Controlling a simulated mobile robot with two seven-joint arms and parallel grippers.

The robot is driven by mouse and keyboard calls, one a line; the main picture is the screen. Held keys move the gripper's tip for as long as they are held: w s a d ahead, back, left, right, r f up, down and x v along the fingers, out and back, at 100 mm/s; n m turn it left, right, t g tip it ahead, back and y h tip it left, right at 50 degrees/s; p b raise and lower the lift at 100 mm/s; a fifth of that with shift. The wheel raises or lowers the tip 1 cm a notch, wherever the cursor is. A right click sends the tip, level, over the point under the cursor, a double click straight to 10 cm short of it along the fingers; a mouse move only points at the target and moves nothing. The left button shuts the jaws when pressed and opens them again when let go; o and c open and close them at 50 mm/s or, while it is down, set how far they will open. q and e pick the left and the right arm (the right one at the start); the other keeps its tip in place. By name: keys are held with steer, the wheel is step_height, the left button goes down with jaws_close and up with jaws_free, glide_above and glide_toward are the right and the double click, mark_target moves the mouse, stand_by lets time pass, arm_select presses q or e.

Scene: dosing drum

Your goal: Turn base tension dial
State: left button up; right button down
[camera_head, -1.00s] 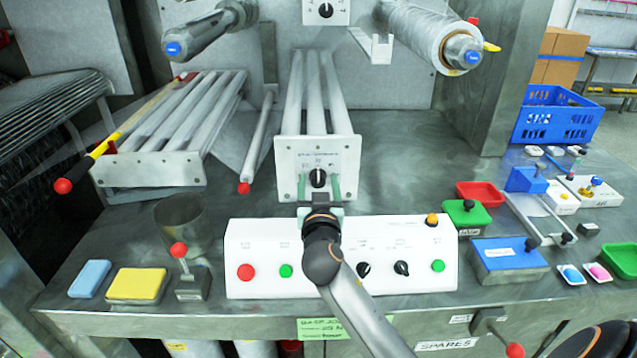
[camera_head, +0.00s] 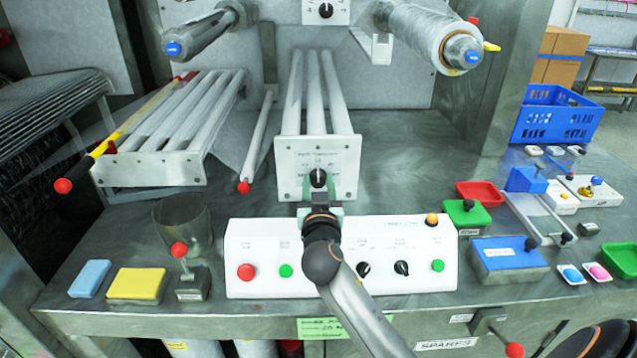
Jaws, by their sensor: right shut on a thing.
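The base tension dial is a black knob (camera_head: 318,177) on the white front plate (camera_head: 345,170) of the middle roller unit, with small printed marks around it. My right gripper (camera_head: 319,186) reaches up to it from below, over the control box. Its greenish fingers are shut on the knob, one on each side. The fingers and wrist hide the lower part of the knob and some of the plate. The knob's pointer looks about upright; its exact setting is too small to read. My left gripper is not in view.
A white control box (camera_head: 240,235) with red and green buttons and black knobs stands under my right arm. Another black dial (camera_head: 326,10) is on the upper panel. A red-knobbed lever (camera_head: 244,187) is to the left. Sponges and small trays lie at the sides.

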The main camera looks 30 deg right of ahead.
steer(key=n+p, duration=0.1)
steer(key=n, duration=0.3)
steer(key=shift+r, duration=0.1)
steer(key=shift+a+n+p, duration=0.1)
steer(key=shift+n+p, duration=0.85)
steer(key=shift+n, duration=1.35)
steer(key=shift+c, duration=2.1)
jaws_free()
steer(key=shift+f, duration=0.2)
